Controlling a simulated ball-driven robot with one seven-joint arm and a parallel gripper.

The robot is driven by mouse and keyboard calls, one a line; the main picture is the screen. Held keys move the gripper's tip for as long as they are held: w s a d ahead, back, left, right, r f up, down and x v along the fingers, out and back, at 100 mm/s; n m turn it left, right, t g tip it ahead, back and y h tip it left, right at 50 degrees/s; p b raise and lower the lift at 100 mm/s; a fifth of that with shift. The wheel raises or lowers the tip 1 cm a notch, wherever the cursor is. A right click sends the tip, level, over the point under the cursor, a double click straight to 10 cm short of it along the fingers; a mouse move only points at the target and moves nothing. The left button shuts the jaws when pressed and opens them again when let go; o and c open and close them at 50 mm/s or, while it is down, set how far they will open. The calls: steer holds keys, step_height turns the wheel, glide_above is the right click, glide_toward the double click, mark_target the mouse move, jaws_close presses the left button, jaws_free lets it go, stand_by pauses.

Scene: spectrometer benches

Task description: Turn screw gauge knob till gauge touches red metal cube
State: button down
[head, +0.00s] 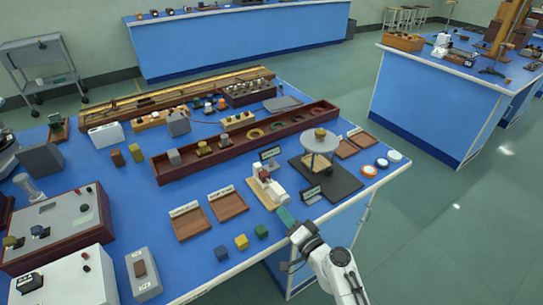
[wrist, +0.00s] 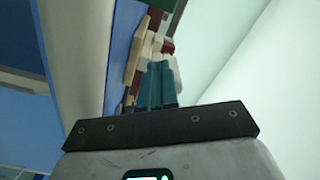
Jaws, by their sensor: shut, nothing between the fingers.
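The screw gauge (head: 274,190) is a small white device on a light wooden base near the front right edge of the blue bench. A red metal cube (head: 265,172) sits at its far end. My gripper (head: 284,214) has teal fingers, shut and empty, just in front of the gauge's near end. In the wrist view the shut fingers (wrist: 157,84) point toward the white gauge (wrist: 174,66), with red (wrist: 167,46) beyond it. I cannot tell whether the fingers touch the gauge knob, or whether the gauge touches the cube.
A round grey pedestal table (head: 321,139) on a black base (head: 343,188) stands right of the gauge. Two brown trays (head: 228,205) lie to its left. Yellow (head: 241,241), blue (head: 221,253) and green (head: 262,231) cubes sit near the bench's front edge.

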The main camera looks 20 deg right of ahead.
steer(key=shift+w, duration=0.3)
steer(key=shift+r, duration=0.2)
stand_by(0.5)
steer(key=shift+r+b, duration=0.25)
steer(key=shift+b, duration=0.2)
steer(key=shift+a+r, duration=0.1)
steer(key=shift+r, duration=0.25)
